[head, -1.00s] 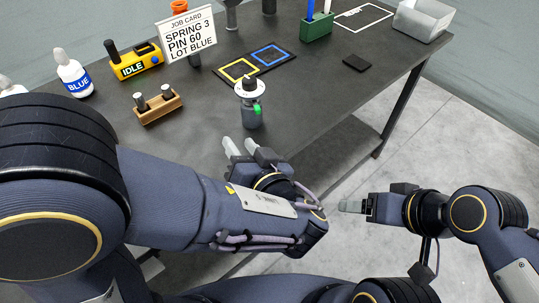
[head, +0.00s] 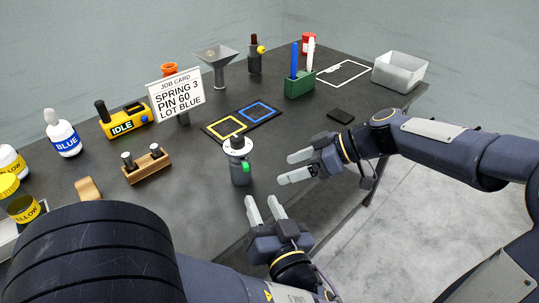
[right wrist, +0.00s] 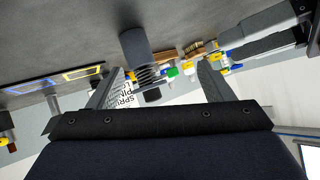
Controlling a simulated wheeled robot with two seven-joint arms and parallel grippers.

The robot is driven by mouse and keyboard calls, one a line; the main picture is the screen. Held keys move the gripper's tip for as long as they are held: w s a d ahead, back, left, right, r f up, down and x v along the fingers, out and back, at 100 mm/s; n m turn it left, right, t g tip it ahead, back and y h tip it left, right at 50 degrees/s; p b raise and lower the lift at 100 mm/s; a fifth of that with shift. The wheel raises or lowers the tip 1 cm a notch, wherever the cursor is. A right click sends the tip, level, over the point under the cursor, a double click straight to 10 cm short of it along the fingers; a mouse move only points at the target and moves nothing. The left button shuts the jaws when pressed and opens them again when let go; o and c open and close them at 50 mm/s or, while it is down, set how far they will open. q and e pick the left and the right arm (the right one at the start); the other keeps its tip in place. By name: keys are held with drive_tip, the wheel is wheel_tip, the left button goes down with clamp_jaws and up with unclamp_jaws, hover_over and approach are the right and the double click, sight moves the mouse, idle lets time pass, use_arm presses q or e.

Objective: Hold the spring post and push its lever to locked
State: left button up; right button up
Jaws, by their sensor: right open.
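The spring post (head: 240,172) stands upright near the table's front edge in the head view. It has a grey cylinder body, a white disc, a black knob on top and a green lever tip (head: 246,167) at its right side. I cannot read the lever's setting. My left gripper (head: 264,204) is open and empty, just in front of the post. My right gripper (head: 286,168) is open, to the right of the post and apart from it. In the right wrist view the post (right wrist: 136,46) appears upside down, beyond my open fingers, its coil spring showing.
A yellow and blue outlined mat (head: 253,131) lies behind the post. A wooden block with pegs (head: 147,168) and the yellow IDLE box (head: 125,124) are to the left. The job card (head: 176,94), green holder (head: 300,84) and grey bin (head: 399,73) stand farther back.

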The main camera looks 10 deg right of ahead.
sight(240, 163)
drive_tip(key=w+a+f+n, duration=0.1)
drive_tip(key=w, duration=0.1)
drive_tip(key=w+a+f+n+y, duration=0.1)
drive_tip(key=w+a+n, duration=0.1)
drive_tip(key=w+a+n+y, duration=0.1)
drive_tip(key=w, duration=0.2)
drive_tip(key=shift+w+a+f+g, duration=0.1)
drive_tip(key=shift+a+f+g, duration=0.3)
drive_tip(key=x, duration=0.7)
drive_tip(key=shift+w+a, duration=0.1)
drive_tip(key=shift+a, duration=0.25)
drive_tip(key=c, duration=1.5)
drive_tip(key=shift+o, duration=0.2)
